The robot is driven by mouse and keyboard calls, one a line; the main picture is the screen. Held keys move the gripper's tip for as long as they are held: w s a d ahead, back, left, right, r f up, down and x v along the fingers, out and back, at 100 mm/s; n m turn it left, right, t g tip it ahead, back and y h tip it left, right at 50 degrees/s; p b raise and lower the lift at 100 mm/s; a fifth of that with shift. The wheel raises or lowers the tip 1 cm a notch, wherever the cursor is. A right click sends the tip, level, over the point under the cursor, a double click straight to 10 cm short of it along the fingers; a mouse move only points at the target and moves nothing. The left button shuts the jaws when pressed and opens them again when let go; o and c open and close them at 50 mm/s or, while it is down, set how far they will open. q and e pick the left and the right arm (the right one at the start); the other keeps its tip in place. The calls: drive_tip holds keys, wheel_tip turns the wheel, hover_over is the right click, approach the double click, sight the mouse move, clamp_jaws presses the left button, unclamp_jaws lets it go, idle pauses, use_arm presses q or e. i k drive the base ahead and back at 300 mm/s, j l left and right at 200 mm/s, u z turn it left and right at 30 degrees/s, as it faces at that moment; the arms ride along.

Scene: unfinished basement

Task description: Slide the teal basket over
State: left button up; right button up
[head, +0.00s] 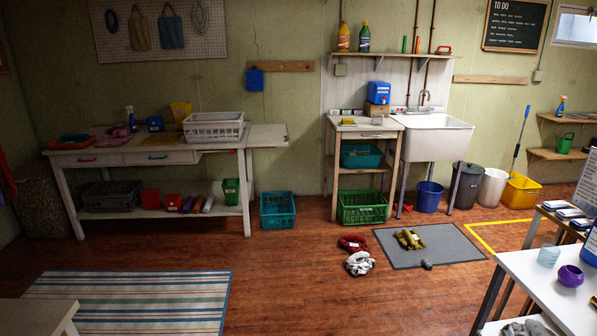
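A teal basket (278,211) stands upright on the wooden floor, just right of the white workbench's right leg. A second teal container (361,156) sits on the middle shelf of the small cabinet by the sink. Neither of my grippers shows in the head view, and nothing touches either teal container.
A green crate (362,208) is under the small cabinet (333,148). The white workbench (66,158) stands left. Red and white cloths (358,263) and a grey mat (455,246) lie on the floor. A striped rug (130,300) lies front left. Floor before the teal basket is clear.

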sight(277, 215)
drive_tip(key=i+z, duration=0.2)
drive_tip(key=i, duration=0.4)
drive_tip(key=i+j+z, duration=0.2)
drive_tip(key=i, duration=0.4)
drive_tip(key=i+z, duration=0.2)
drive_tip(key=i, duration=0.4)
drive_tip(key=i+l, duration=0.2)
drive_tip(key=i, duration=0.25)
drive_tip(key=i+l, duration=0.2)
drive_tip(key=i, duration=0.3)
drive_tip(key=i+l+u, duration=0.1)
drive_tip(key=i, duration=0.35)
drive_tip(key=i+l, duration=0.3)
drive_tip(key=i, duration=0.15)
